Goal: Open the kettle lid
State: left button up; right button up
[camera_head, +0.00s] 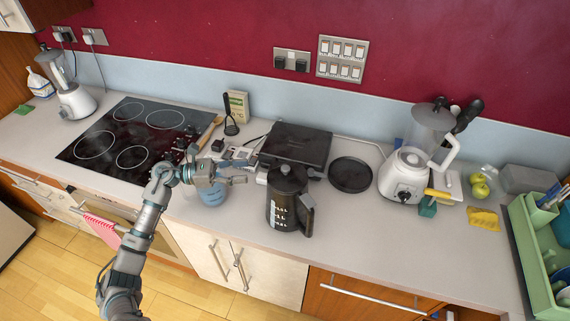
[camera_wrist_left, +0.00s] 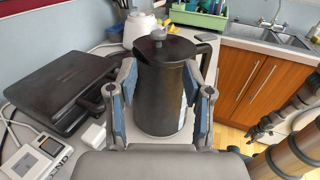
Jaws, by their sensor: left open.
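The black kettle (camera_head: 284,212) stands upright near the front of the counter, its handle toward the right. Its lid (camera_head: 287,180) looks closed, with a grey knob (camera_head: 286,169) on top. My left gripper (camera_head: 247,172) is open, level and just left of the kettle's upper part, pointing at it. In the left wrist view the kettle (camera_wrist_left: 160,95) stands ahead between the two spread fingers (camera_wrist_left: 160,82), and the lid (camera_wrist_left: 168,48) shows above. Whether the fingers touch the kettle cannot be told. My right gripper cannot be made out.
A closed black appliance (camera_head: 296,145) and a round black plate (camera_head: 350,175) lie behind the kettle. A white blender (camera_head: 405,170) stands to the right.

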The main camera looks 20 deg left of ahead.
aim_at(285, 167)
pick_arm(q)
jog(key=p+x, duration=0.3)
jog(key=x, duration=0.9)
jog(key=shift+w, duration=0.25)
jog(key=shift+w+d+f, duration=0.15)
jog(key=shift+w+d, duration=0.05)
jog(key=shift+d, duration=0.25)
jog(key=shift+c, duration=0.2)
grip_shut()
